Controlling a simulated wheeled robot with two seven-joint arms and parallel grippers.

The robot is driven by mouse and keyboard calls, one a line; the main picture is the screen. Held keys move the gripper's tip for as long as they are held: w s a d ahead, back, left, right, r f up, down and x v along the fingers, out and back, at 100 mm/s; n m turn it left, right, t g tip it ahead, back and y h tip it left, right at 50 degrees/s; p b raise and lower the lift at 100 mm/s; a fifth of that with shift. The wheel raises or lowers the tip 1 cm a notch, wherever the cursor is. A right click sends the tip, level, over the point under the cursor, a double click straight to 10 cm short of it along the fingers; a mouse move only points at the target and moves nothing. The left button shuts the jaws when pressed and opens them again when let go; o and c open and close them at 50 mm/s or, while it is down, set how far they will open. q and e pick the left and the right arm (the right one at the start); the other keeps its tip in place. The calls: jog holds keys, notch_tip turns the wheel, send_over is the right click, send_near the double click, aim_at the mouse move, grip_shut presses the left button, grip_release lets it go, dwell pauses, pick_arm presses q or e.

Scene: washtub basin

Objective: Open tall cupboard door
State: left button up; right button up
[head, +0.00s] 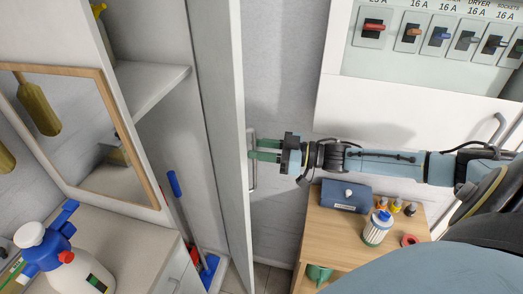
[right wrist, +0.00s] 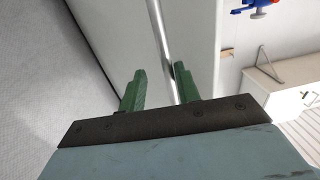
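The tall cupboard door (head: 232,150) is white and stands swung open, seen nearly edge-on in the head view. The cupboard's inside shows to its left, with a shelf (head: 150,85). A slim metal bar handle (head: 253,182) is on the door's outer face; it also shows in the right wrist view (right wrist: 158,30). My right gripper (head: 256,149) is at the handle, its green fingers pointing at the door. In the right wrist view the fingers are apart, with the bar between them, nearer the right finger. My left gripper is out of view.
A wooden cabinet (head: 340,225) with a blue pouch (head: 347,197) and a filter cartridge (head: 377,228) stands below my right arm. A breaker panel (head: 435,45) is above it. A counter with a spray bottle (head: 65,262) is at left. A blue-handled tool (head: 174,184) stands inside the cupboard.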

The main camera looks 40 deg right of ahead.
jog(key=p+v, duration=0.1)
jog(key=v, duration=1.2)
jog(key=shift+s+d, duration=0.15)
jog(key=shift+s, duration=0.15)
